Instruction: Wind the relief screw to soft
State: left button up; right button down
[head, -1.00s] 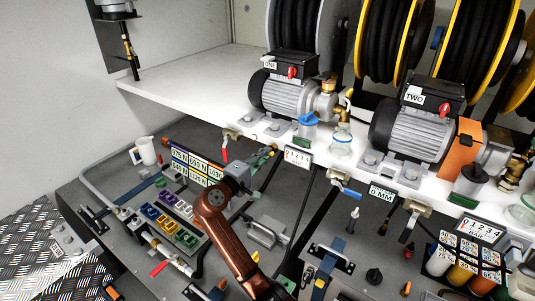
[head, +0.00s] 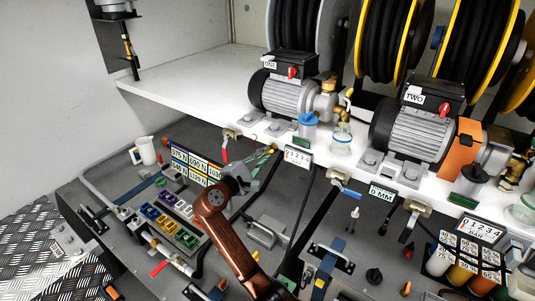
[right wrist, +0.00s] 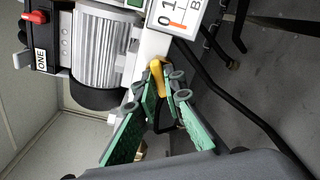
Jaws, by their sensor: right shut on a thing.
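The relief screw, seen as a yellow bar-like handle (right wrist: 157,68), is between my right gripper's fingertips, just below the shelf edge beside the BAR gauge (right wrist: 178,14). My right gripper (head: 268,154) has green-padded fingers and is shut on it. The fingers also show in the right wrist view (right wrist: 160,92). In the head view the fingers and wrist cover most of the screw. No soft or hard marking is readable. My left gripper is not in view.
Pump ONE (head: 291,95) sits on the white shelf (head: 190,80) above the gripper. A red-handled valve (head: 225,150) hangs at left, and a blue-handled valve (head: 345,188) at right. Black hoses run down beside the gauge. Colored blocks and a label board (head: 196,163) lie left of my wrist.

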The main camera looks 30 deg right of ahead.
jog(key=n, duration=0.4)
jog(key=shift+n, duration=0.4)
jog(key=c, duration=1.9)
grip_release()
jog(key=shift+c, duration=0.2)
jog(key=shift+a, duration=0.1)
jog(key=v, duration=0.8)
jog(key=shift+o, duration=0.6)
jog(key=o, duration=0.4)
jog(key=shift+o, duration=0.2)
